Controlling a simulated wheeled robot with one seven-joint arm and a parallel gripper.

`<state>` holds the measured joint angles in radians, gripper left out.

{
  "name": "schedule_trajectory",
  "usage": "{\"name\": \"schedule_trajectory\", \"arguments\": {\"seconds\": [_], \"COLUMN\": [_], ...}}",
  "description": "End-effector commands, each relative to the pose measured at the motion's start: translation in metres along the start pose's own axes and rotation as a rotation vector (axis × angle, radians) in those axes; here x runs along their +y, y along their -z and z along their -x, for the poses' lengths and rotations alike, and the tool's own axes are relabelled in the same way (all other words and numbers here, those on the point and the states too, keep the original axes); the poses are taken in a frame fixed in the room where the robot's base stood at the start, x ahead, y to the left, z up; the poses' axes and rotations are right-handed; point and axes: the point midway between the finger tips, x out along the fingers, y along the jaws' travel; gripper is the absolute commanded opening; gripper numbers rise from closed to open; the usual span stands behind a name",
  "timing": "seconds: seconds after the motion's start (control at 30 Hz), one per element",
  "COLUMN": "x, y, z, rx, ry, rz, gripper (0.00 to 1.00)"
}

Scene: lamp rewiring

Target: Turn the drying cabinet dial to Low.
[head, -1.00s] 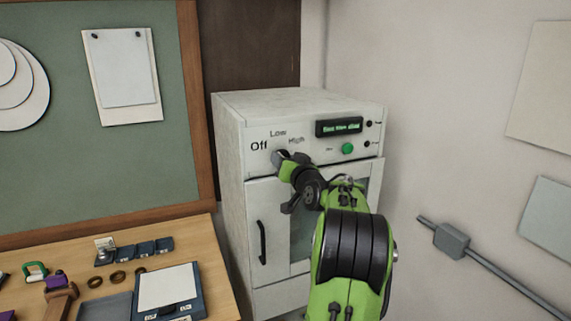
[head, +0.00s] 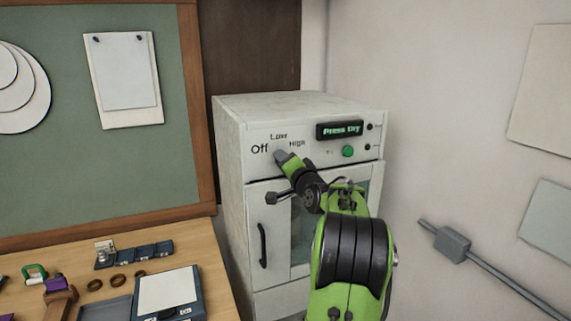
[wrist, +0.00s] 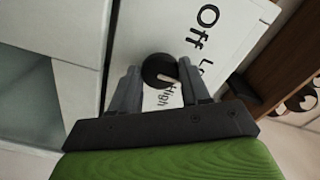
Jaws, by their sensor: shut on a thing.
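The drying cabinet (head: 229,152) is a white box with printed labels Off, Low and High on its front panel. The black dial (wrist: 158,70) sits between my gripper's fingers in the wrist view. Its pale pointer slants right and down, towards the Low and High side; I cannot tell exactly which label it meets. A finger partly covers Low in that view. My gripper (head: 281,156) is shut on the dial at the panel and hides it in the head view. The fingers also show in the wrist view (wrist: 160,88).
The panel display (head: 340,130) reads "Press Dry", with a green button (head: 348,151) under it. The cabinet door has a black handle (head: 263,245). A wooden workbench (head: 205,250) with trays and small parts stands at left. A wall conduit box (head: 452,244) is at right.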

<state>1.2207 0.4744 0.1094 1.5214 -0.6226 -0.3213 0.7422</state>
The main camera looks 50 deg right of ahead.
Motion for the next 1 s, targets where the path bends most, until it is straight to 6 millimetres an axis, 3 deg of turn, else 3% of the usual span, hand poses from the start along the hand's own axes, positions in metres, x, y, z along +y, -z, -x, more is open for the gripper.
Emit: {"name": "schedule_trajectory", "arguments": {"seconds": [0.53,0.57,0.7,1.0], "x": [-0.0003,-0.0003,-0.0003,0.0003], "y": [-0.0001,-0.0001,-0.0001,0.0001], "z": [-0.0001,-0.0001,-0.0001,0.0027], "rx": [0.0,0.0,0.0,0.001], "ry": [0.001,0.001,0.001,0.0], "rz": [-0.023,-0.023,-0.022,-0.022], "gripper": [0.16,0.51,0.72,0.72]}}
